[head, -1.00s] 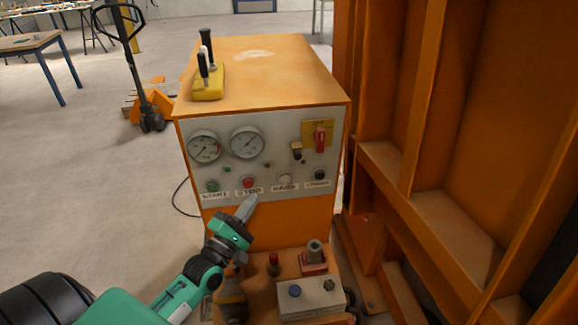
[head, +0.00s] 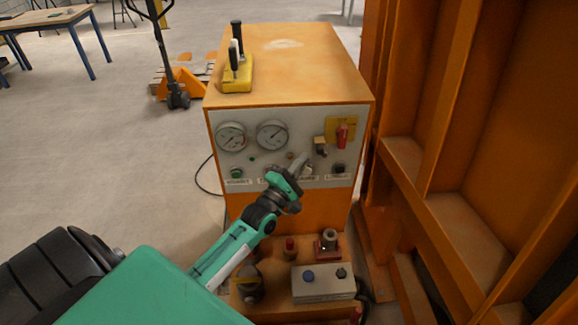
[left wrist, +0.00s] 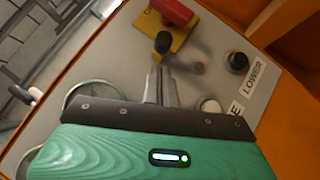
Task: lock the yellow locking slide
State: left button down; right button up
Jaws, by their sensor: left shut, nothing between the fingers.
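A yellow plate (head: 332,125) with a red handle (head: 341,134) sits at the upper right of the cabinet's grey front panel (head: 218,162). A small black knob (head: 320,142) is at the plate's lower left. A yellow block (head: 237,86) with two upright levers stands on the cabinet top. I cannot tell which yellow part is the locking slide. My left gripper (head: 303,160) is shut and empty in front of the panel, below and left of the red handle. In the left wrist view its fingertips (left wrist: 160,70) appear just below the black knob (left wrist: 163,42); contact is unclear.
Two gauges (head: 271,135) are left of the gripper. Push buttons line the panel's lower edge, partly hidden by my arm. A grey button box (head: 322,285) is below. An orange steel frame (head: 405,160) stands close on the right.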

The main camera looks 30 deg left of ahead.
aim_at(320, 145)
pick_arm(q)
jog(key=shift+w+d+r+p, duration=0.3)
jog(key=shift+w+d+r, duration=0.15)
jog(key=shift+d, duration=0.2)
pick_arm(e)
jog(key=shift+a+r, duration=0.4)
jog(key=shift+r, duration=0.15)
pick_arm(q)
jog(key=w+d, duration=0.2)
jog(key=shift+d+b, duration=0.35)
jog(key=shift+d, duration=0.05)
pick_arm(e)
jog(key=shift+d+f, duration=0.3)
jog(key=shift+d, duration=0.05)
